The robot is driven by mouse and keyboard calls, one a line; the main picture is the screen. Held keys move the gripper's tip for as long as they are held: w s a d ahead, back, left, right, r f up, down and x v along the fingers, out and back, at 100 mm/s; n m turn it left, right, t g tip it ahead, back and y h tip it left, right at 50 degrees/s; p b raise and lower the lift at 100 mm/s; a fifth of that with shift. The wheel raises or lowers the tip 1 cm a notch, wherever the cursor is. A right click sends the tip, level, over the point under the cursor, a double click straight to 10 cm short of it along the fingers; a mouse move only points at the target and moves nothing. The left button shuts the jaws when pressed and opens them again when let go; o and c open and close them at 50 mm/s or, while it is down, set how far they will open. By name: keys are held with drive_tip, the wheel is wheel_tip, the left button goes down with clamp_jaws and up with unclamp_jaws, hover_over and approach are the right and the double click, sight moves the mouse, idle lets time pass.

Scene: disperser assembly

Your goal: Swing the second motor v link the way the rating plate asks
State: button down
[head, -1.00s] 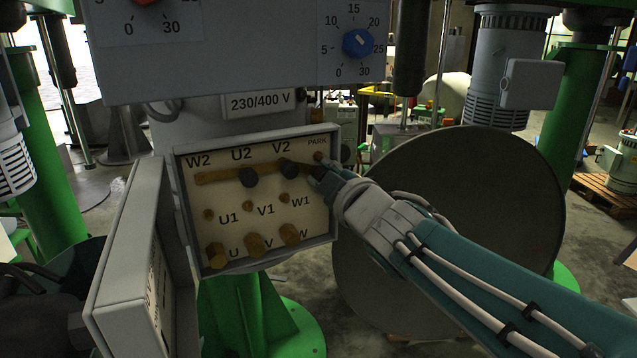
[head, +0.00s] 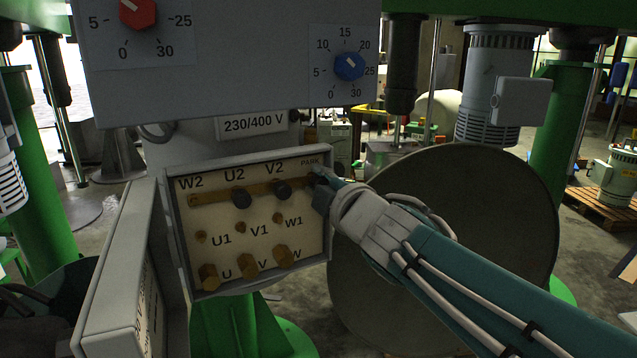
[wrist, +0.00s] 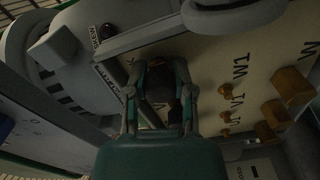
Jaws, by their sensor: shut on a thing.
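The open terminal box (head: 180,240) has a cream board marked W2, U2, V2 and PARK above U1, V1, W1. A brass link bar (head: 215,196) runs along the top row. Dark knobs stand on it at U2 (head: 240,198) and V2 (head: 282,189). My gripper (head: 319,186) is at the board's right edge just below PARK and covers that end of the row. In the wrist view its fingers close around a dark knob (wrist: 187,88); which link it belongs to is hard to tell. The rating plate (head: 253,123) above the box reads 230/400 V.
The box's open lid (head: 125,275) hangs at the left. Several brass posts (head: 250,259) stick out along the bottom row. A grey panel (head: 230,70) with a red and a blue dial overhangs the box. A large round disc (head: 470,240) stands behind my arm.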

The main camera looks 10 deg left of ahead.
drive_tip(key=shift+c, duration=2.2)
unclamp_jaws()
drive_tip(key=shift+a, duration=0.15)
drive_tip(key=v, duration=1.2)
drive_tip(key=shift+w+f, duration=0.1)
